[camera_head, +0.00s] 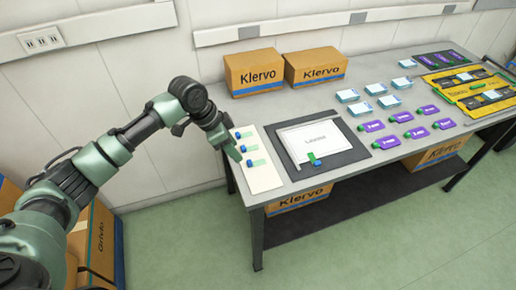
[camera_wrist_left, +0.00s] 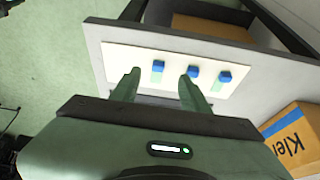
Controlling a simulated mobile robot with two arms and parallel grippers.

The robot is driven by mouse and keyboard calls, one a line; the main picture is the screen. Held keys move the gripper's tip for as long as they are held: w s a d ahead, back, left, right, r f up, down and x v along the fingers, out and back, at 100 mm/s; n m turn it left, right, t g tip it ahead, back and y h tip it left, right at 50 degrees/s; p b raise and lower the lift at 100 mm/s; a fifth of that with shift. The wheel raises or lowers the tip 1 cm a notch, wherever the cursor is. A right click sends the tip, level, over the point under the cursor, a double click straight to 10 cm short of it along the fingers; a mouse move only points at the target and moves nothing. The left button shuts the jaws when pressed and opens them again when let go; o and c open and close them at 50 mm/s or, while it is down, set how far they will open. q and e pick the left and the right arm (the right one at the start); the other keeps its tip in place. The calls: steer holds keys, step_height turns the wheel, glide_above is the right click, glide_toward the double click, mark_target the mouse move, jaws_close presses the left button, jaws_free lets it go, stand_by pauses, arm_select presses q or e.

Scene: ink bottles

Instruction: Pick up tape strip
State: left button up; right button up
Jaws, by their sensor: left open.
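Tape strips lie on a white board (camera_head: 265,183) at the table's left end, each a pale green strip with a blue block at one end. Three show in the head view: back (camera_head: 247,134), middle (camera_head: 252,147) and front (camera_head: 258,162). In the left wrist view, one strip's blue block (camera_wrist_left: 157,66) appears between the finger lines, apart from both fingers. The other two blue blocks (camera_wrist_left: 192,71) (camera_wrist_left: 224,76) are to its right. My left gripper (camera_head: 234,154) is open and empty by the board's left edge; its fingers also show in the wrist view (camera_wrist_left: 160,78). My right gripper is out of view.
A dark mat (camera_head: 358,155) with a white sheet (camera_head: 310,138) lies right of the board; a green-and-blue piece (camera_head: 313,160) is at the sheet's front edge. Cardboard boxes (camera_head: 254,73) (camera_head: 316,67) stand behind. Purple cards (camera_head: 387,142) and pale-blue stacks (camera_head: 360,109) are farther right.

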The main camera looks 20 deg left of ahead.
mark_target(247, 164)
arm_select(q)
steer(key=shift+w+d+f, duration=0.1)
steer(key=shift+w+f, duration=0.25)
steer(key=shift+w, duration=0.2)
steer(key=f, duration=0.1)
steer(key=d+f+p, duration=0.1)
steer(key=f+p, duration=0.1)
steer(key=shift+s+d+f, duration=0.2)
steer(key=shift+s+d, duration=0.1)
steer(key=shift+d, duration=0.05)
steer(key=x, duration=0.3)
steer(key=shift+w+a, duration=0.15)
steer(key=shift+w, duration=0.05)
steer(key=c, duration=0.9)
steer(key=shift+c, duration=0.2)
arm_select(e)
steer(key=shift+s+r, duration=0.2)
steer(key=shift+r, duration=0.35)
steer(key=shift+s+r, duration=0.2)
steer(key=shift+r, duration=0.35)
